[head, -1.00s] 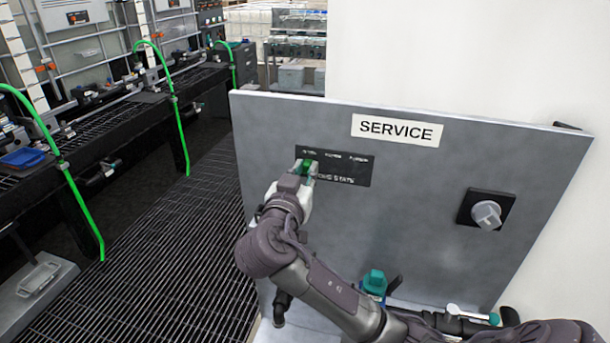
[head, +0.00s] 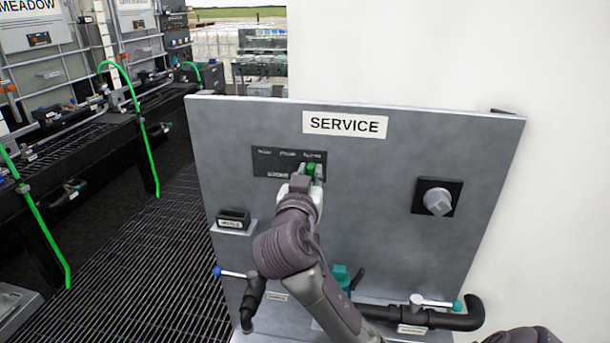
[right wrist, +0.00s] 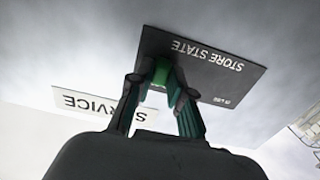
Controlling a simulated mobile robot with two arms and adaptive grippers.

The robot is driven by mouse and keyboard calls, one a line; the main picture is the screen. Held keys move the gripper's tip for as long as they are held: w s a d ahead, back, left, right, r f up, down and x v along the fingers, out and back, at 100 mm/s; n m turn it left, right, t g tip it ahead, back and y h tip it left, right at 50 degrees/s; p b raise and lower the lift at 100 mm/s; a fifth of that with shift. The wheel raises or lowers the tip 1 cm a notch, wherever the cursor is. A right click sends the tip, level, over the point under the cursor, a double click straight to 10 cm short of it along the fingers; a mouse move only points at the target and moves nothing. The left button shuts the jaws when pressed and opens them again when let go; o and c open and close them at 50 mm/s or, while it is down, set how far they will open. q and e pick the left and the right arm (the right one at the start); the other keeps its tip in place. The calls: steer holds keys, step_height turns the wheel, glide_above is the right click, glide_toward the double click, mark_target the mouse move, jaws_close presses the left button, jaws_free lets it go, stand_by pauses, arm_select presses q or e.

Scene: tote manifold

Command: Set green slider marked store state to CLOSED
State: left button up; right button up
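The dark plate marked STORE STATE (head: 270,160) is on the grey SERVICE panel, with three small labels along its top that are too small to read surely. The green slider (head: 311,168) is at the plate's right end, under the rightmost label. My right gripper (head: 307,177) is at the slider and hides part of it and of the plate's lettering. In the right wrist view, its fingers (right wrist: 157,92) stand on both sides of the green slider (right wrist: 160,72) and look closed on it. My left gripper is not in view.
A grey knob (head: 438,201) is on the panel's right. A small black box (head: 234,217) sits at the left edge. Dark pipes with valve handles (head: 435,303) and a teal part (head: 342,276) are below. Racks with green hoses (head: 137,110) stand at the left beyond a grating floor.

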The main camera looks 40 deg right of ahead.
steer(key=shift+o, duration=1.4)
steer(key=shift+s+d, duration=0.1)
steer(key=shift+o, duration=0.6)
steer(key=shift+s+d, duration=0.1)
steer(key=shift+s, duration=0.05)
steer(key=shift+a, duration=0.25)
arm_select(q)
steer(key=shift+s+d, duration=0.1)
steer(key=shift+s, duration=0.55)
arm_select(e)
steer(key=v, duration=1.1)
steer(key=shift+s, duration=0.3)
steer(key=shift+a, duration=0.15)
